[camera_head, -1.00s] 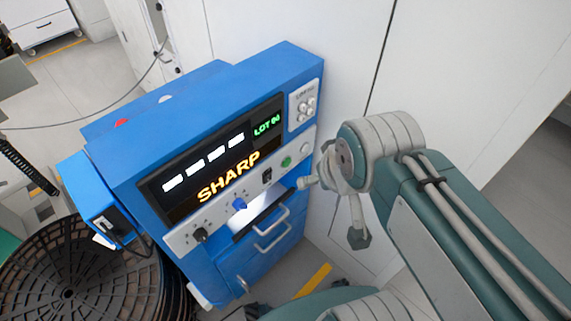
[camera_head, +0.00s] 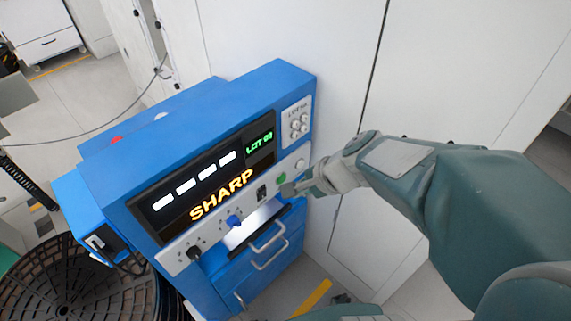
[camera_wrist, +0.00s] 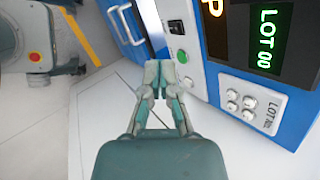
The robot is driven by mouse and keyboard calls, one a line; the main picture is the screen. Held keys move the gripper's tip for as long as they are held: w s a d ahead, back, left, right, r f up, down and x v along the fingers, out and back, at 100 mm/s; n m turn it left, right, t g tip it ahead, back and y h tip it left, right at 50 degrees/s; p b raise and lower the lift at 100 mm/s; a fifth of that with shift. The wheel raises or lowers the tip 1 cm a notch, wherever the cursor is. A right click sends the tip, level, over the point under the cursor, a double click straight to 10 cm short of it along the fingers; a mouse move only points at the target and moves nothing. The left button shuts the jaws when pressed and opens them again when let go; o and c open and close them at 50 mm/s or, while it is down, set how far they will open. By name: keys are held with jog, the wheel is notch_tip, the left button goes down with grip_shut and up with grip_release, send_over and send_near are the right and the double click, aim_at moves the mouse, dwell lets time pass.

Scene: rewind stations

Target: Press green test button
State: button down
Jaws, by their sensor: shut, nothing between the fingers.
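The green test button (camera_head: 282,178) is a small round button on the white control strip of the blue machine (camera_head: 190,120). In the wrist view the green button (camera_wrist: 182,56) sits just above and right of my fingertips. My gripper (camera_head: 290,188) is shut and empty, with its tips close to the panel, just below and right of the button in the head view. In the wrist view my gripper (camera_wrist: 159,72) points toward the strip. I cannot tell whether the tips touch the panel.
A white button (camera_head: 300,164), a black switch (camera_head: 262,193), a blue knob (camera_head: 234,221) and a black knob (camera_head: 194,252) share the strip. A keypad (camera_head: 297,118) with several buttons is above. Drawer handles (camera_head: 268,250) stick out below. White cabinet walls stand behind.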

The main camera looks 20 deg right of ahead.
jog(key=w+d+f+m+t, duration=0.1)
jog(key=w+d+f+m, duration=0.1)
jog(key=w+f+m, duration=0.45)
jog(key=m+t+h, duration=0.1)
jog(key=m+t, duration=0.1)
jog(key=m, duration=0.7)
send_near(282, 179)
jog(key=s+d+f+x, duration=0.1)
jog(key=x, duration=0.7)
jog(key=shift+w+a, duration=0.15)
jog(key=shift+w, duration=0.1)
